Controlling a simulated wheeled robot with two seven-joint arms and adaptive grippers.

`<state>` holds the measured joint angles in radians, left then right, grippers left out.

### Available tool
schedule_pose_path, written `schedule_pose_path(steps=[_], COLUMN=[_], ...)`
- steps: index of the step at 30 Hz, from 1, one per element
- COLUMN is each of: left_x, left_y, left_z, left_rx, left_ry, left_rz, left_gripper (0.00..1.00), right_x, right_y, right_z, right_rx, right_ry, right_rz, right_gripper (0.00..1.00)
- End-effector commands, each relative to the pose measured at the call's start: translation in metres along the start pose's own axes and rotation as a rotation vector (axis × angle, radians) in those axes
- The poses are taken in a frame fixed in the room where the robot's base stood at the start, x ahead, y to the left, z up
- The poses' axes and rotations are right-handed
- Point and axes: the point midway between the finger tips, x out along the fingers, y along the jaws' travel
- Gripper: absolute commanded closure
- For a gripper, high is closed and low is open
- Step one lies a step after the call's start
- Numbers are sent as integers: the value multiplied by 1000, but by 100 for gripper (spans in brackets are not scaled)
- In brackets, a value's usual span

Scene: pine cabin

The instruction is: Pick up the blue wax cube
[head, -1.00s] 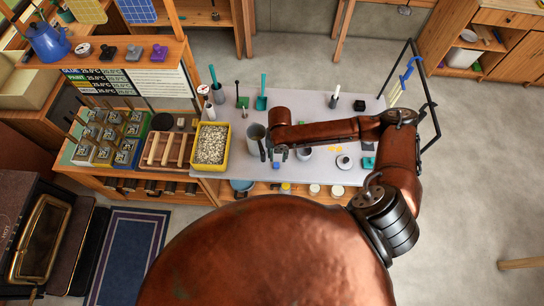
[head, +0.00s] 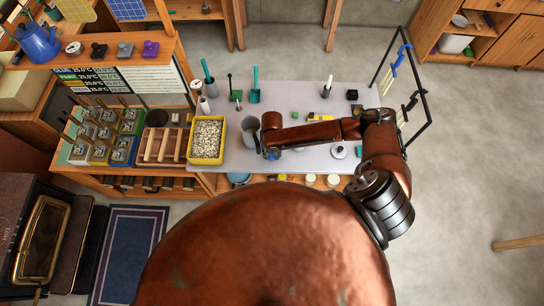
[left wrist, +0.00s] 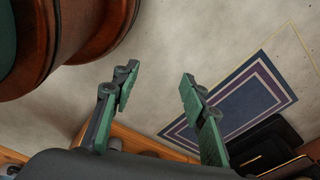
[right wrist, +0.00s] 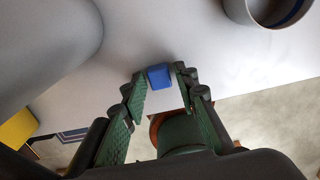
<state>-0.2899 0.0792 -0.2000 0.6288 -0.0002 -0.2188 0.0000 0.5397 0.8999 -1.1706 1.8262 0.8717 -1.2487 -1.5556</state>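The blue wax cube (right wrist: 159,76) lies on the grey tabletop and shows between the fingertips of my right gripper in the right wrist view. My right gripper (right wrist: 160,82) is open, with one green-padded finger on each side of the cube; I cannot tell whether either finger touches it. In the head view my right gripper (head: 269,151) is over the table's near edge and mostly covers the cube. My left gripper (left wrist: 157,84) is open and empty above the floor in the left wrist view; it does not show in the head view.
A grey cup (head: 250,130) stands close to the right gripper, with a yellow tray (head: 222,143) of pale pellets to its left. A wooden rack (head: 164,146) is further left. A black frame (head: 427,95) stands at the table's right end.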

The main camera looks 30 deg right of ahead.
Motion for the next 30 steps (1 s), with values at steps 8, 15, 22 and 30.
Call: schedule_pose_path(steps=[8,15,22,30], left_x=[0,-1,4,13], left_y=[1,1,1,1], left_z=[14,20,19,17], left_rx=[-2,-3,-3,-2], left_ry=[-17,-26,-24,-20], left_rz=[1,1,0,0], left_gripper=[60,60,60,60], right_x=[0,-1,-11,-51], right_y=[0,0,0,5], right_z=[0,0,1,-17], right_rx=[0,0,0,-3], right_ry=[0,0,-1,1], right_rz=[0,0,0,3], right_gripper=[91,92,92,92])
